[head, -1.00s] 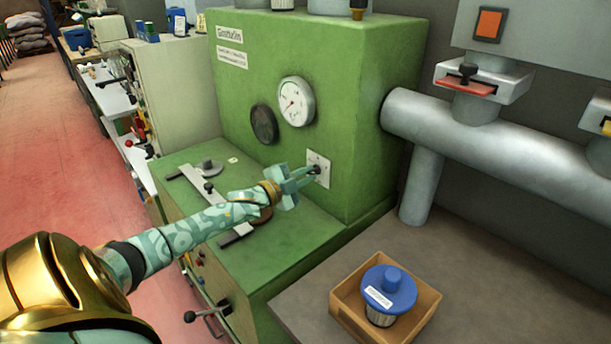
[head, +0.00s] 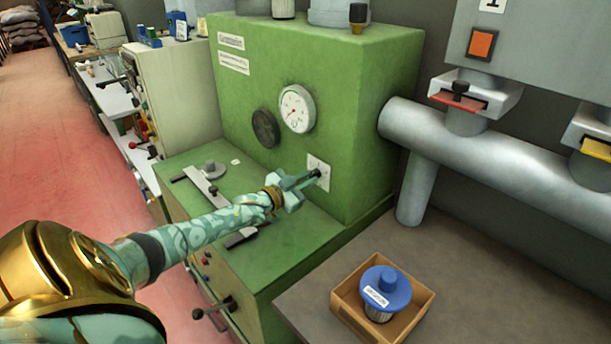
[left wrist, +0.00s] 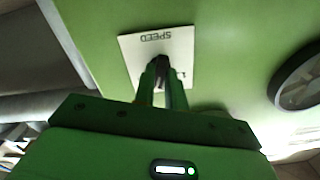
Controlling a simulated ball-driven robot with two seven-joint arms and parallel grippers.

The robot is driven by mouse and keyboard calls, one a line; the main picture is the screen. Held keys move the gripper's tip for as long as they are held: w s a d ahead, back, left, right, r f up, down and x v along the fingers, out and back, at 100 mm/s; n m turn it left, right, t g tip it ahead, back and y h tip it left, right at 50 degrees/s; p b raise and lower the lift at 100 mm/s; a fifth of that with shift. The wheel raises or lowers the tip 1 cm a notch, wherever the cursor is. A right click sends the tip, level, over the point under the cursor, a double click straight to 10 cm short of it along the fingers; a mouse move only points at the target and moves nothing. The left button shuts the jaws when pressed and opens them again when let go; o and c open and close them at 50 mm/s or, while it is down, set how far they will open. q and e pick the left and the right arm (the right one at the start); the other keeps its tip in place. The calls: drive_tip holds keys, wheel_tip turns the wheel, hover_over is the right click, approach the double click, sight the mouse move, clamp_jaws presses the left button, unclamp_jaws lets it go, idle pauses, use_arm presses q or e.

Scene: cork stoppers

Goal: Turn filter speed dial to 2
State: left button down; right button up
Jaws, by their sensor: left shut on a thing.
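The speed dial is a small black knob on a white plate (head: 319,166) on the front of the green machine (head: 345,110). My left gripper (head: 314,174) is shut on the dial's knob. In the left wrist view the plate (left wrist: 182,42) reads "SPEED", upside down, and the fingers of the left gripper (left wrist: 163,72) close around the dark knob (left wrist: 162,62). The knob's pointer and most of the scale marks are hidden by the fingers. My right gripper is not in view.
A round white gauge (head: 297,109) and a dark round disc (head: 265,128) sit left of the plate. A grey pipe (head: 470,140) runs at the right. A cardboard box (head: 345,308) holding a blue-capped filter (head: 386,287) stands on the grey bench.

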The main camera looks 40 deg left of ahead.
use_arm(q)
drive_tip(key=shift+n+p, duration=0.55)
drive_tip(key=shift+n, duration=1.45)
drive_tip(key=c, duration=1.4)
unclamp_jaws()
drive_tip(key=shift+c, duration=0.2)
drive_tip(key=s+a+p, duration=0.1)
drive_tip(key=s+p, duration=0.4)
drive_tip(key=s, duration=1.1)
drive_tip(key=shift+s+a, duration=0.2)
